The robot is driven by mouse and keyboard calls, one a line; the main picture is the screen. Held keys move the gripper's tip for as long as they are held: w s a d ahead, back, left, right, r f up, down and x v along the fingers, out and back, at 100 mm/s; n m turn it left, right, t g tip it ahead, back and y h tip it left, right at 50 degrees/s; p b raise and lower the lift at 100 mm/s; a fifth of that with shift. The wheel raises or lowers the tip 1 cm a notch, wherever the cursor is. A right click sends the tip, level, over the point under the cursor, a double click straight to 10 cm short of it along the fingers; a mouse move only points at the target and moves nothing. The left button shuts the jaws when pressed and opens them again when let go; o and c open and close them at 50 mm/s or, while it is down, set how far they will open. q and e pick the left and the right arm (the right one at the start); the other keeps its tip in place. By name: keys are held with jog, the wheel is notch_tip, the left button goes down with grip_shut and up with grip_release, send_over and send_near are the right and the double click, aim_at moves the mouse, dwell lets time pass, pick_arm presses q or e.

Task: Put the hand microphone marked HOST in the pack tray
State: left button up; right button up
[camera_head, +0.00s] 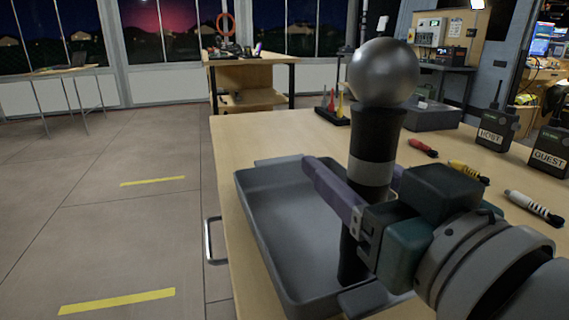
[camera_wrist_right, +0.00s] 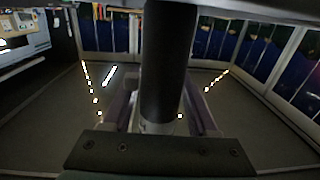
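A hand microphone (camera_head: 383,72) with a grey ball head, black body and grey band stands upright between the purple fingers of my right gripper (camera_head: 350,172). Its dark body also shows between the fingers in the right wrist view (camera_wrist_right: 168,65). The fingers look shut on it around the band; no HOST marking is readable on it. The grey pack tray (camera_head: 262,225) lies on the table. The microphone's lower end is over or inside the tray's right part; I cannot tell whether it touches the floor. My left gripper is not in view.
On the wooden table (camera_head: 240,135), a HOST-labelled pack (camera_head: 492,132) and a GUEST-labelled pack (camera_head: 550,150) stand at the right. Red (camera_head: 422,147), yellow (camera_head: 468,171) and white (camera_head: 533,207) connectors lie nearer. A dark grey box (camera_head: 432,116) sits behind.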

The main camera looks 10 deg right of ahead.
aim_at(382, 193)
jog(key=shift+o, duration=0.9)
jog(key=shift+s+r, duration=0.1)
jog(key=shift+s, duration=0.25)
jog(key=s, duration=0.3)
jog(key=s+b, duration=0.1)
jog(key=s, duration=0.2)
jog(key=s+d+b, duration=0.1)
jog(key=s, duration=0.2)
jog(key=shift+s, duration=0.25)
jog(key=shift+s+r, duration=0.15)
jog(key=shift+s, duration=0.75)
